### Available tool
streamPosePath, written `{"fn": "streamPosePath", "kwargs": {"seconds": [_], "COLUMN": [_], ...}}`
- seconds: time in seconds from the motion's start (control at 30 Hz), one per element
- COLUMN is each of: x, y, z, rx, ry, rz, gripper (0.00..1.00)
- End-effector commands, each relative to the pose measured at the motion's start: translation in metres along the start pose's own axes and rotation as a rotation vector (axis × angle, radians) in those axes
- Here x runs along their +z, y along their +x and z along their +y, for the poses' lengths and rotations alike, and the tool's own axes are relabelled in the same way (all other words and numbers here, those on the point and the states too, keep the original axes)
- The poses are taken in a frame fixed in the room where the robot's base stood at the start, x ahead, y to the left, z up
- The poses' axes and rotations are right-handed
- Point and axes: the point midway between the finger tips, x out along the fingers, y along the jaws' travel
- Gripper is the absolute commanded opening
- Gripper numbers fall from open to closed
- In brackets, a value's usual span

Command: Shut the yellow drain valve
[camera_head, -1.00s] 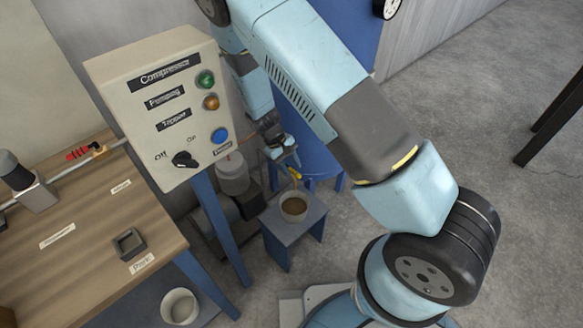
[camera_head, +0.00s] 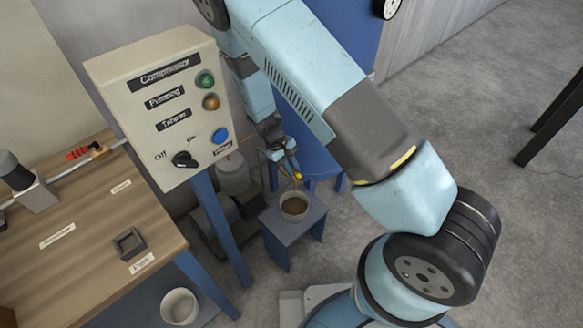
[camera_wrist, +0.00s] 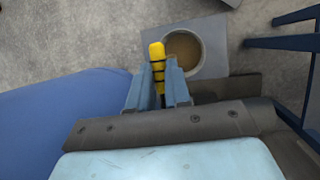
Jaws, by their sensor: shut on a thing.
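The yellow drain valve handle (camera_wrist: 157,62) shows in the wrist view between the two blue fingers of my gripper (camera_wrist: 159,88). The fingers are shut on it, and its yellow end sticks out past their tips. In the head view my gripper (camera_head: 288,168) is low beside the blue tank (camera_head: 315,160). Only a small yellow bit of the valve (camera_head: 297,176) shows there, just above a white cup. The valve body and outlet are hidden by my gripper.
The white cup (camera_head: 306,199) holds brown liquid and stands on a small blue-grey stool (camera_head: 284,228). The compressor panel (camera_head: 158,105) stands on blue legs at the left. A wooden bench (camera_head: 80,220) is at far left, with a white bucket (camera_head: 180,305) below.

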Motion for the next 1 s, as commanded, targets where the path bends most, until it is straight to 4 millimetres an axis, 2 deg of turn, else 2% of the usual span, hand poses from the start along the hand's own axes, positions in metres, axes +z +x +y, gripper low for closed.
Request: {"fn": "streamPosePath", "kwargs": {"seconds": [0.57, 0.77, 1.0], "x": [-0.0008, -0.0023, -0.0033], "y": [-0.0009, -0.0023, -0.0034], "z": [-0.0019, -0.0059, -0.0092], "rx": [-0.01, -0.045, -0.121], "ry": [0.022, 0.104, 0.289], "rz": [-0.004, -0.022, -0.063], "gripper": [0.0, 0.0, 0.0]}}
